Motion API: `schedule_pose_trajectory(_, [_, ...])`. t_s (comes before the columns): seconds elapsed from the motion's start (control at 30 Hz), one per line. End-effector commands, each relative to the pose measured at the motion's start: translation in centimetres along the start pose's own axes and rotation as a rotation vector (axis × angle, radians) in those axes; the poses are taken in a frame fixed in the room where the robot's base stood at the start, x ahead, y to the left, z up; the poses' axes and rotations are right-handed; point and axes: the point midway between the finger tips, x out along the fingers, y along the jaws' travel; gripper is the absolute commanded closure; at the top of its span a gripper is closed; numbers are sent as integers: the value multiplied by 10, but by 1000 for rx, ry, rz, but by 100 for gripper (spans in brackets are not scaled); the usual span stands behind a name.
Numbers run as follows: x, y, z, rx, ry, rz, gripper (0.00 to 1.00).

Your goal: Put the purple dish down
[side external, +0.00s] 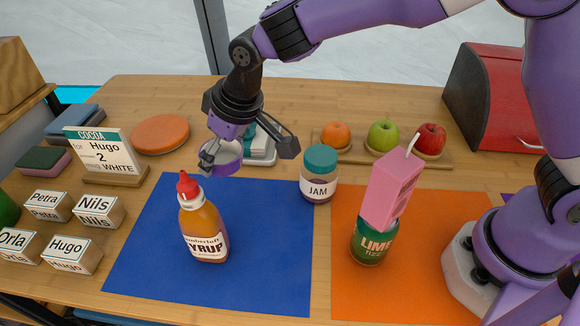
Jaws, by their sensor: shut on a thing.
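The purple dish (224,168) is a small round dish with a pale inside. My gripper (209,157) is shut on its left rim. The dish is in the air or just over the table, behind the syrup bottle and near the back edge of the blue mat (268,240). I cannot tell whether its underside touches anything. My gripper's black linkage hides part of what lies behind the dish.
A syrup bottle (203,225) stands on the blue mat, with a jam jar (319,175) at its back right corner. A pink carton (391,188) sits on a green can (374,241) on the orange mat (400,285). A cocoa sign (103,152) and name blocks (98,210) stand left.

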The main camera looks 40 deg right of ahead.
Motion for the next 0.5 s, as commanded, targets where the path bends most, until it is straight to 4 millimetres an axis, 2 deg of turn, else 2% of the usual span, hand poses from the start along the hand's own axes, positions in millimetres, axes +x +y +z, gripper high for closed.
schedule_pose_trajectory(0.1, [22,0,10,0,-4,1,56])
schedule_pose_trajectory(0.5, [68,0,29,0,-1,0,56])
